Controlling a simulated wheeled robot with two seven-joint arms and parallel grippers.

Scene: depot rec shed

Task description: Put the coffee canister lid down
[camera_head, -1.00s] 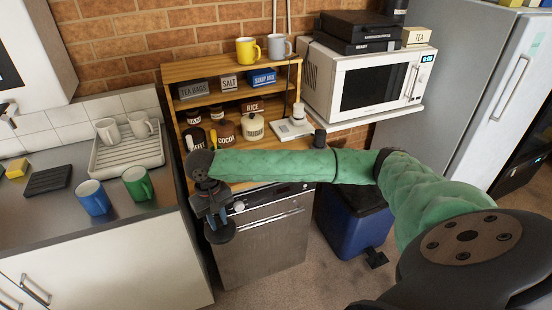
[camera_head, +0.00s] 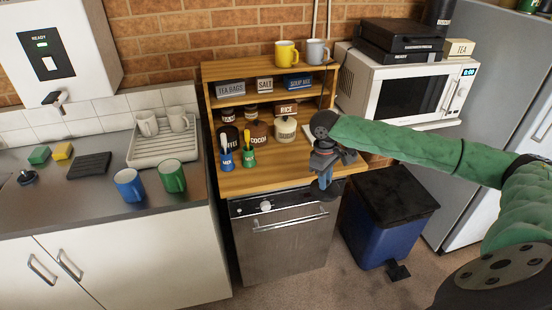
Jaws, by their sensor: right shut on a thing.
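My right gripper (camera_head: 323,177) is in front of the right end of the wooden shelf unit. It is shut on a dark round lid (camera_head: 322,193), which hangs below the fingers, over the front edge of the counter in this view. A dark canister (camera_head: 229,131) stands on the lower shelf at the left, partly hidden by cups of utensils; its label is too small to read. The canister marked COCOA (camera_head: 258,133) is beside it. My left gripper is not in view.
The wooden counter (camera_head: 270,178) is bare between the utensil cups (camera_head: 248,158) and my right gripper. A cream canister (camera_head: 285,130) stands behind. The microwave (camera_head: 400,92) is at the right, a blue bin (camera_head: 375,225) below.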

